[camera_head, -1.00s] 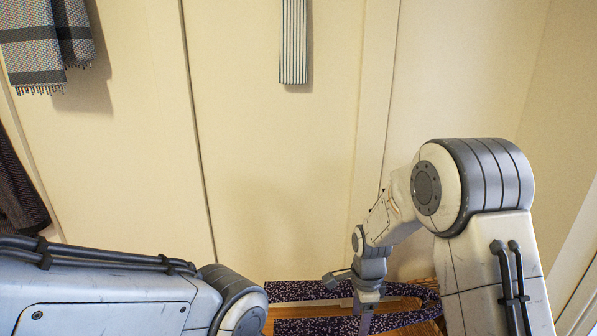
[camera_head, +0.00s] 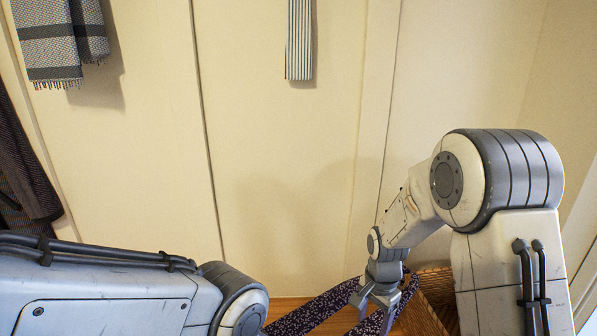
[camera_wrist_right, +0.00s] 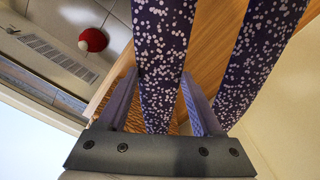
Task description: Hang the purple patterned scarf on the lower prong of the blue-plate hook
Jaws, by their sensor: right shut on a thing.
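The purple patterned scarf (camera_head: 318,310), dark with pale dots, slants across the bottom of the head view. My right gripper (camera_head: 377,303) is at its right part, fingers pointing down. In the right wrist view one strip of the scarf (camera_wrist_right: 163,50) runs between the two fingers of my right gripper (camera_wrist_right: 162,100), which is shut on it. Another strip (camera_wrist_right: 255,55) passes beside the right finger. Only my left arm shows at the lower left; its gripper is out of view. The blue-plate hook is not in view.
A wooden surface (camera_head: 340,326) lies below the scarf, with a woven basket (camera_head: 432,288) beside my right arm. A striped cloth (camera_head: 299,40), a grey patterned scarf (camera_head: 48,50) and a dark garment (camera_head: 25,175) hang at the wall. A red object (camera_wrist_right: 92,40) shows in the wrist view.

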